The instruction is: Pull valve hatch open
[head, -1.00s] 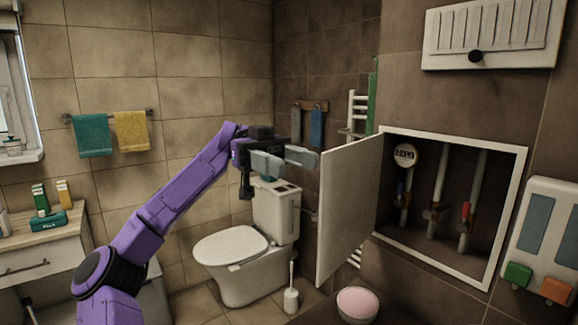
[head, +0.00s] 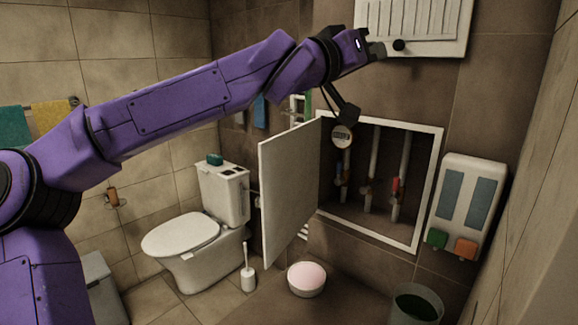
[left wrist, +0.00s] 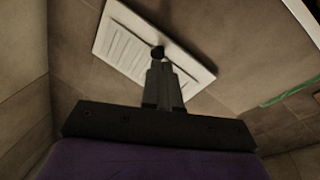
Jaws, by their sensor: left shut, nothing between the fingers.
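The valve hatch (head: 290,185) is a pale, flat door that stands swung out to the left of its white-framed recess (head: 436,180). Inside the recess are several pipes (head: 374,150), a round gauge (head: 342,137) and valves with blue and red handles. My left gripper (head: 380,50) is high above the hatch, shut and empty, close to the black knob (head: 398,45) of a white slatted panel (head: 425,20). In the left wrist view the shut fingertips (left wrist: 158,66) point at the knob (left wrist: 157,52); I cannot tell whether they touch it. My right gripper is out of view.
A toilet (head: 190,245) with a brush (head: 248,275) stands left of the hatch. A pink-topped bowl (head: 307,278) and a dark bin (head: 417,305) are below the recess. A white dispenser (head: 468,205) hangs at the right.

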